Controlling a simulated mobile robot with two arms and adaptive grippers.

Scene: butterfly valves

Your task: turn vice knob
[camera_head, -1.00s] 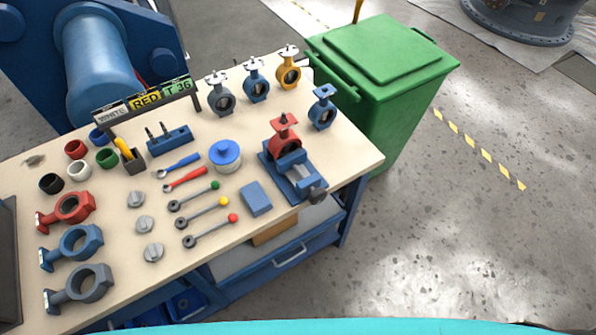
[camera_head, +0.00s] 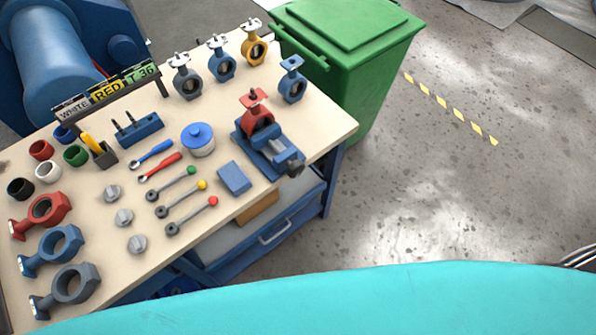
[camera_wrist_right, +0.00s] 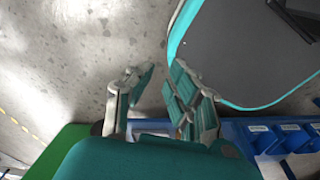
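A blue vice (camera_head: 258,153) stands near the right edge of the workbench. A red butterfly valve (camera_head: 257,118) sits upright in its jaws. The vice's dark knob (camera_head: 294,166) is at its front right end, close to the bench edge. My right gripper (camera_wrist_right: 160,88) shows in the right wrist view with its fingers apart and nothing between them, above the grey floor. In the head view, only a small grey part shows at the right edge, and I cannot tell what it is. My left gripper is not in view. The vice is not visible in the right wrist view.
The workbench (camera_head: 320,127) holds several valves, wrenches, a blue-lidded pot (camera_head: 198,139) and a blue block (camera_head: 235,178) left of the vice. A green bin (camera_head: 350,60) stands behind the bench's right end. The floor right of the bench is clear.

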